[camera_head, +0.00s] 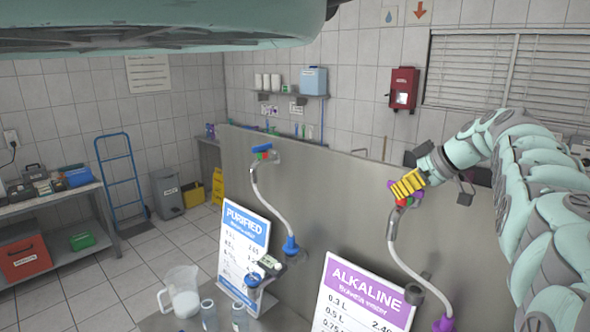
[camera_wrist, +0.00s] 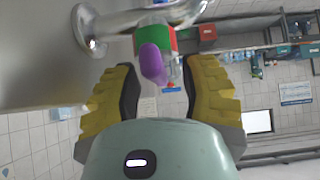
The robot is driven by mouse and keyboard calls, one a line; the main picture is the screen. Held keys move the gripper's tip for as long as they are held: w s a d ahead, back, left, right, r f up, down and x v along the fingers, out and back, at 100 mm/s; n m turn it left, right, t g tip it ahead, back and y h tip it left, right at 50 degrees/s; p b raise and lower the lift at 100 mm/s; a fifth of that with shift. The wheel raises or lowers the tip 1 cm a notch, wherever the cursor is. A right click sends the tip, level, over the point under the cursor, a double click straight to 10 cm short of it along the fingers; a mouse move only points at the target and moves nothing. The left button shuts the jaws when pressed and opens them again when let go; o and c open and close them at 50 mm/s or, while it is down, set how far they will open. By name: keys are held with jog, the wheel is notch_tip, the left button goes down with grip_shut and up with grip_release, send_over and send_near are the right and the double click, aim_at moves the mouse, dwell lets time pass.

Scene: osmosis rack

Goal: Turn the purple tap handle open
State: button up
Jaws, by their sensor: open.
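The purple tap handle (camera_wrist: 152,64) shows in the wrist view beside a red and green tap body (camera_wrist: 158,40) on a chrome pipe. My gripper (camera_wrist: 160,82) has yellow fingers with dark pads, spread apart, one on each side of the handle in the picture. I cannot tell whether a pad touches it. In the head view my gripper (camera_head: 406,184) is at the tap above the curved spout (camera_head: 398,258) and hides most of the tap. Only a bit of the purple handle (camera_head: 390,185) shows at its left.
A tap with a blue handle (camera_head: 261,148) stands further left on the grey panel (camera_head: 330,190). Below are a PURIFIED sign (camera_head: 243,250), an ALKALINE sign (camera_head: 362,298) and a clear jug (camera_head: 181,292). A blue hand truck (camera_head: 122,180) stands at the left.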

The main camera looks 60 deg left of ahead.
grip_shut()
